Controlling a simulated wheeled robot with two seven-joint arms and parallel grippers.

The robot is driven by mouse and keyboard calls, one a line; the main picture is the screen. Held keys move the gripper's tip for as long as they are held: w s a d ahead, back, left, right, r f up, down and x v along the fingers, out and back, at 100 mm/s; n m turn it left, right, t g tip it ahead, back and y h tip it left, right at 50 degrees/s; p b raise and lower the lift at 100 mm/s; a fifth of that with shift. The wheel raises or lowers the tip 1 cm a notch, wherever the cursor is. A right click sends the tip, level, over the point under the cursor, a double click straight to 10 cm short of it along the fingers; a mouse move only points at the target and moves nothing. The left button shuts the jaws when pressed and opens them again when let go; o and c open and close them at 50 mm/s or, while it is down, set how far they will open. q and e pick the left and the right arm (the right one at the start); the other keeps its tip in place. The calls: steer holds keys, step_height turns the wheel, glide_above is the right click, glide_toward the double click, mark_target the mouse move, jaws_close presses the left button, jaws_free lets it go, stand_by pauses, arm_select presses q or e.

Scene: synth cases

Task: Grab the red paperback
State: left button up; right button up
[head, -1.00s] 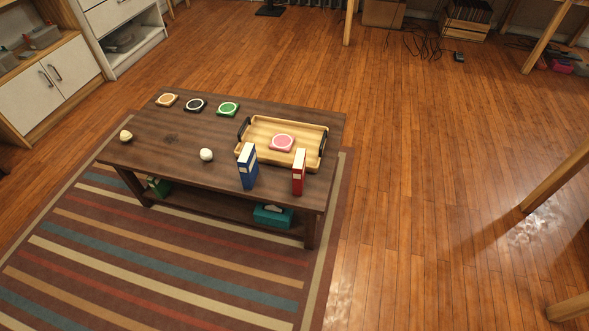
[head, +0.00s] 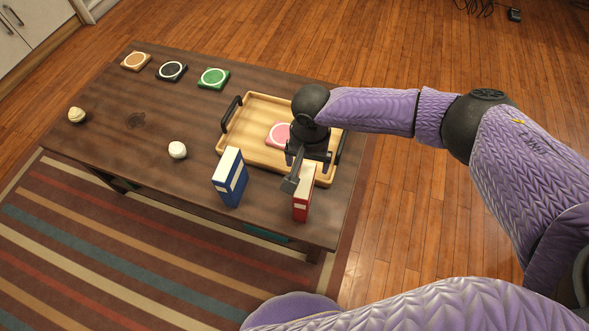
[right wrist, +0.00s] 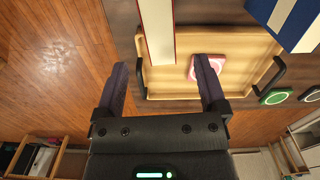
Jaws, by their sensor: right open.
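The red paperback (head: 301,206) stands upright on the wooden table, near its front right corner; my right gripper partly covers its top in the head view. In the right wrist view the paperback (right wrist: 157,32) shows as a pale strip with red edges at the top. My right gripper (head: 308,174) is open above the book. In the right wrist view the book lines up with the gap between the fingertips (right wrist: 162,70), with no finger seen touching it. My left gripper is not in view.
A blue book (head: 230,178) stands left of the red one. Behind them lies a wooden tray (head: 240,128) with black handles and a pink coaster (head: 277,134). A white ball (head: 177,149) and a green coaster (head: 214,78) lie farther left. The table's left middle (head: 110,125) is mostly clear.

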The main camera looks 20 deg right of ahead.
mark_target(305, 184)
step_height(305, 184, down, 10)
steer(key=b, duration=0.7)
steer(key=shift+s+a+b, duration=0.1)
steer(key=shift+s+b, duration=0.05)
steer(key=shift+b, duration=0.2)
steer(key=shift+r, duration=0.2)
steer(key=c, duration=1.2)
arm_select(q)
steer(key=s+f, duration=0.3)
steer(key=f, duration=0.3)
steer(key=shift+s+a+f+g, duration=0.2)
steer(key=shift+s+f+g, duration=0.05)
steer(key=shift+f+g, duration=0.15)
arm_select(e)
jaws_close()
